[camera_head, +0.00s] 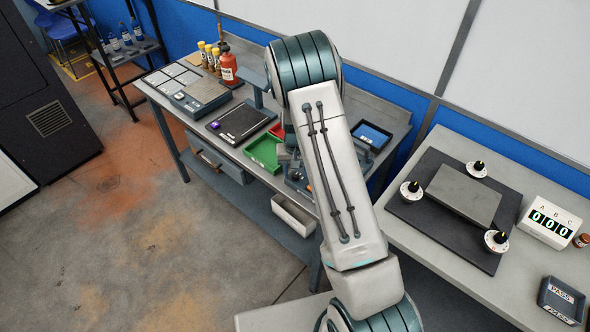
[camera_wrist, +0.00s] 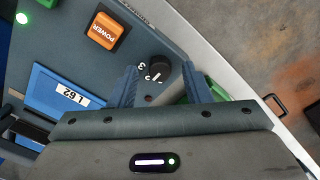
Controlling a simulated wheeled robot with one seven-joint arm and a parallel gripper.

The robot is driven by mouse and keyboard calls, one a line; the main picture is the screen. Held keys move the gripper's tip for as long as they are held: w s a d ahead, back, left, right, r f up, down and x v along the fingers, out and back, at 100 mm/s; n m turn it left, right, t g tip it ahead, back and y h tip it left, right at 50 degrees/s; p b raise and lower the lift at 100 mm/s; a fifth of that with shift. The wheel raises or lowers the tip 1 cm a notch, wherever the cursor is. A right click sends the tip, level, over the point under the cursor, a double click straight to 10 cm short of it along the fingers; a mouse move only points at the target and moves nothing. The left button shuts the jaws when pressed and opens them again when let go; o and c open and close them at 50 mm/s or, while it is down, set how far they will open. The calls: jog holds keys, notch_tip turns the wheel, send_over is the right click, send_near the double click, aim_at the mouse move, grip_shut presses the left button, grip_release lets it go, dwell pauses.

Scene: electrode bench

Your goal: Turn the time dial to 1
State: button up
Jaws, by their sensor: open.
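The time dial (camera_wrist: 160,68) is a black round knob on a grey panel (camera_wrist: 135,42) in the wrist view. Small white numerals show beside it, a 3 at its left and others lower that are hard to read. I cannot clearly read where its pointer stands. My gripper (camera_wrist: 160,72) is open, its two blue-grey fingers apart. The dial appears between the fingertips or just past them; I cannot tell whether they touch it. In the head view my arm hides the dial and most of the gripper.
An orange POWER button (camera_wrist: 105,30) and a blue label plate (camera_wrist: 62,92) are on the same panel. A green tray (camera_head: 264,152) lies left of my arm. At right a dark mat (camera_head: 440,236) bears three other dials, near a counter box (camera_head: 549,222).

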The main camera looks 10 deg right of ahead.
jog(key=shift+f, duration=0.3)
grip_shut()
jog(key=shift+n+b, duration=0.3)
jog(key=shift+b, duration=0.15)
jog(key=shift+f+n+b, duration=0.15)
jog(key=shift+n+b, duration=0.35)
jog(key=shift+b, duration=0.2)
jog(key=n+b, duration=0.2)
jog(key=shift+b, duration=0.3)
jog(key=n+b, duration=0.3)
jog(key=n, duration=0.2)
jog(key=shift+s+n, duration=0.1)
jog(key=shift+n, duration=0.2)
